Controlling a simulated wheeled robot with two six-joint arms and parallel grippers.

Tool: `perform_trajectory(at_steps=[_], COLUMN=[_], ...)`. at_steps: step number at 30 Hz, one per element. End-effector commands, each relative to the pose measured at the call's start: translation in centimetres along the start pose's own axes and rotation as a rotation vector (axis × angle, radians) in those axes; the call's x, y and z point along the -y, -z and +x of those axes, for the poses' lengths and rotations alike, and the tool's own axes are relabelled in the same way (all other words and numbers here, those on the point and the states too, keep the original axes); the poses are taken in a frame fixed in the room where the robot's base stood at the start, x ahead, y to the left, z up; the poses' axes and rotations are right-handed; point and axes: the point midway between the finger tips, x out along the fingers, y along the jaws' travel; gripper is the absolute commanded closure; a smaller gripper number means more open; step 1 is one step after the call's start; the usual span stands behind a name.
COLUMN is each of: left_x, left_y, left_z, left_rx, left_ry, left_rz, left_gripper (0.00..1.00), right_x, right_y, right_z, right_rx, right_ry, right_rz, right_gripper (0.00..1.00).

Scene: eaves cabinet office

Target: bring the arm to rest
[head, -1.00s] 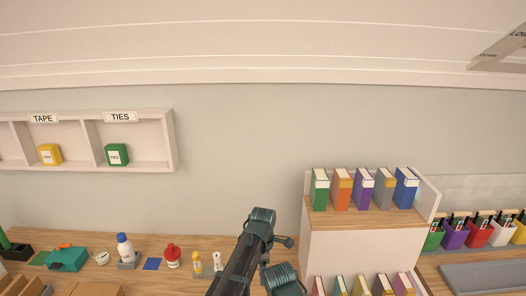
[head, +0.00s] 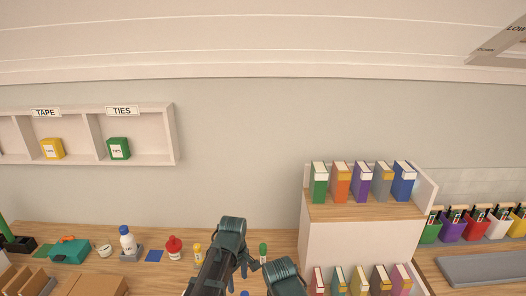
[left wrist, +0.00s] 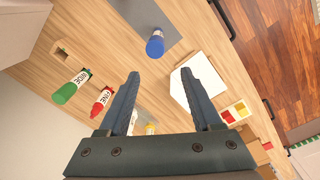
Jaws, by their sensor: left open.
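My left arm (head: 222,258) rises from the bottom middle of the head view, bent, in front of the wooden counter. In the left wrist view my left gripper (left wrist: 159,73) has its two dark fingers spread apart with nothing held between them. The fingers hang over the counter, with a blue-capped bottle (left wrist: 155,43) past the fingertips and a white pad (left wrist: 203,84) beside the right finger. My right gripper is not in view.
A shelf with several upright books (head: 340,185) stands right of my arm. Glue bottles (head: 173,248) and a teal box (head: 70,250) stand on the counter at left. Several coloured cups (head: 453,231) stand at the far right. A wall cubby (head: 172,136) hangs upper left.

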Motion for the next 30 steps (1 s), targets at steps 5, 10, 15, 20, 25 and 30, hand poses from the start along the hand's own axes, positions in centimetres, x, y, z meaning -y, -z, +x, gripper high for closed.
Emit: perform_trajectory(at_steps=[5,10,15,20,25,30], left_x=[5.7,8.8,11.1,12.9,12.5,11.8], left_y=[0.8,1.2,1.4,1.4,-0.8,-4.1], left_z=[-0.1,-0.2,-0.3,-0.3,1.4,3.2], left_rx=[-0.012,-0.023,-0.032,-0.04,-0.029,-0.011], left_ry=[-0.012,-0.015,-0.016,-0.016,0.006,0.043], left_rz=[0.338,0.58,0.757,0.898,0.999,1.084], left_gripper=[0.34,0.34,0.34,0.34,0.34,0.34], right_x=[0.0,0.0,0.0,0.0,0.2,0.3], right_y=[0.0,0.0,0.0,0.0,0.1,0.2], right_z=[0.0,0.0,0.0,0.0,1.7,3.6], right_rx=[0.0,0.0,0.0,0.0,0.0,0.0], right_ry=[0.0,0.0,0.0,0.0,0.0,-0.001], right_rz=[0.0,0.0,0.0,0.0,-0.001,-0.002], right_gripper=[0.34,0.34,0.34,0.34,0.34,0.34])
